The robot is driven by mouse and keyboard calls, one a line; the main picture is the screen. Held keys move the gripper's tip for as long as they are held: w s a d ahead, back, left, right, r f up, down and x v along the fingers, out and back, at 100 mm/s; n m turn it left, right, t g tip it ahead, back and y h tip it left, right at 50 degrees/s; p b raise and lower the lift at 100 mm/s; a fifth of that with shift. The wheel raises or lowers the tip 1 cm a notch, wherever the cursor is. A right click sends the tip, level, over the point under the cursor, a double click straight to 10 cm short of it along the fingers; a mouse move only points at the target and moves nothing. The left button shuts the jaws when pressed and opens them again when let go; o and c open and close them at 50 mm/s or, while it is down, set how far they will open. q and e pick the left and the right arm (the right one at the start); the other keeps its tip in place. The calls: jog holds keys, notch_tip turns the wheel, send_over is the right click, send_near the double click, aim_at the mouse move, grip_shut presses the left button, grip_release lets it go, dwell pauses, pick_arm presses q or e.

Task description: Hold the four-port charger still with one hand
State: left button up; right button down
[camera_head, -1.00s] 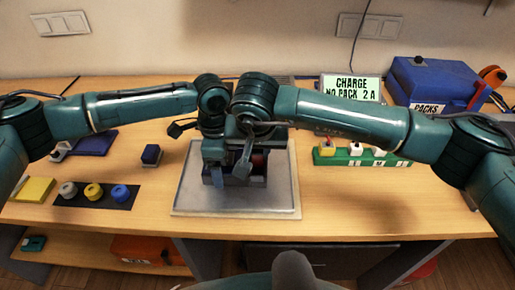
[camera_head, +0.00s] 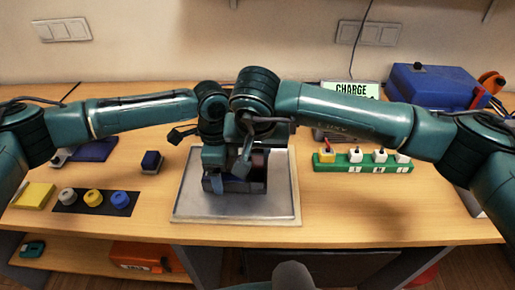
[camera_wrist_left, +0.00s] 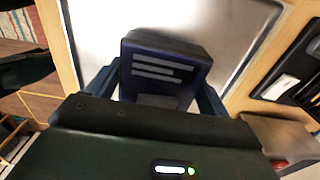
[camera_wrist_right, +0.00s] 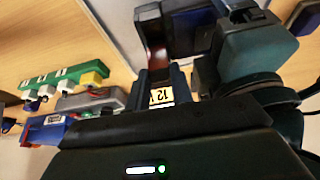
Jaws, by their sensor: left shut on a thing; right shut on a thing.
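My left gripper (camera_wrist_left: 155,88) is shut on a dark blue box (camera_wrist_left: 168,62) with pale label lines, over the metal tray (camera_head: 185,205). My right gripper (camera_wrist_right: 163,90) is shut on a part with a yellow label (camera_wrist_right: 160,96), which appears to read 12 V. In the head view both wrists are close together over the tray, and the arms hide much of the held parts. I cannot tell whether these are one body. A green strip (camera_head: 345,165) with one yellow and several white pieces stands at the right, clear of both grippers. I cannot tell which thing is the four-port charger.
A CHARGE sign (camera_head: 352,88) stands behind my right arm. A blue case (camera_head: 435,85) is at the back right. A dark mat (camera_head: 95,209) with several round knobs and a yellow pad (camera_head: 33,195) are at the left. Bare table lies between mat and tray.

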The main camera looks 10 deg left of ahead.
jog(key=shift+r, duration=0.2)
jog(key=shift+r, duration=1.9)
pick_arm(q)
jog(key=o, duration=1.1)
notch_tip(320, 180, up, 12)
jog(key=shift+w, duration=0.1)
